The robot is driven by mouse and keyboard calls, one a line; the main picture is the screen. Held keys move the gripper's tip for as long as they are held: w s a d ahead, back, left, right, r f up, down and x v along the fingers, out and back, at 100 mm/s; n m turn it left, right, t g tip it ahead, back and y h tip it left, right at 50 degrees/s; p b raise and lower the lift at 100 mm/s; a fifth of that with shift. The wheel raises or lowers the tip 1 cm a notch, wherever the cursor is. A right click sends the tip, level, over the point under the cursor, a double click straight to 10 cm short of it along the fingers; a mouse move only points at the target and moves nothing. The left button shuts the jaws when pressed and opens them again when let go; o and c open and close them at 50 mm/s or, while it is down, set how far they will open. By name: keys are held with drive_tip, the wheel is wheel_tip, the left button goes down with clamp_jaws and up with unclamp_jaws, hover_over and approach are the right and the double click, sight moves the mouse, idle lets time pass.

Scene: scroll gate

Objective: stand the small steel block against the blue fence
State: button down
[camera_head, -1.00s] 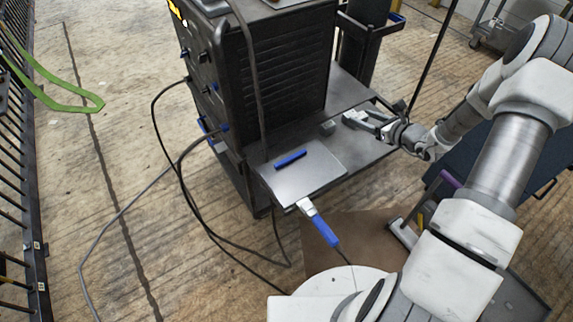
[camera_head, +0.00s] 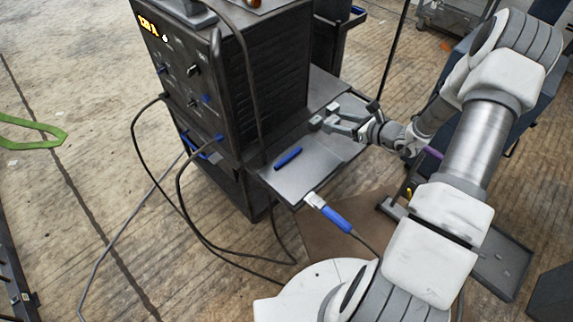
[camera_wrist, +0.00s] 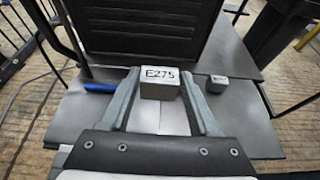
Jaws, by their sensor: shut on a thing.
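A small grey steel block marked E275 (camera_wrist: 160,84) sits between the two fingers of my gripper (camera_wrist: 158,100) in the wrist view, and the gripper is shut on it. In the head view the block (camera_head: 315,123) shows at the fingertips of my gripper (camera_head: 324,121), over the right part of the shelf. The blue fence (camera_head: 288,158) is a short bar on the pale metal plate (camera_head: 305,180), to the left of and nearer than the block. The fence (camera_wrist: 99,87) also shows left of my fingers in the wrist view. I cannot tell whether the block touches the surface.
A second, smaller-looking grey block (camera_wrist: 217,84) stands right of my fingers. The black machine cabinet (camera_head: 235,90) rises behind the plate, with dark cables hanging at its left. A blue-handled clamp (camera_head: 330,213) sticks out at the plate's front edge. The plate around the fence is clear.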

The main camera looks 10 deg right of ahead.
drive_tip(key=s+a+f+b, duration=0.1)
drive_tip(key=a+f, duration=0.1)
drive_tip(key=a, duration=0.2)
drive_tip(key=s+a+f+b, duration=0.1)
drive_tip(key=a+f, duration=0.1)
drive_tip(key=a, duration=0.2)
drive_tip(key=s+a+f+b, duration=0.1)
drive_tip(key=a+f, duration=0.2)
drive_tip(key=a, duration=0.1)
drive_tip(key=shift+s, duration=0.1)
drive_tip(key=shift+f+b, duration=0.65)
drive_tip(key=shift+f, duration=1.25)
drive_tip(key=shift+f, duration=0.2)
drive_tip(key=shift+c, duration=0.6)
unclamp_jaws()
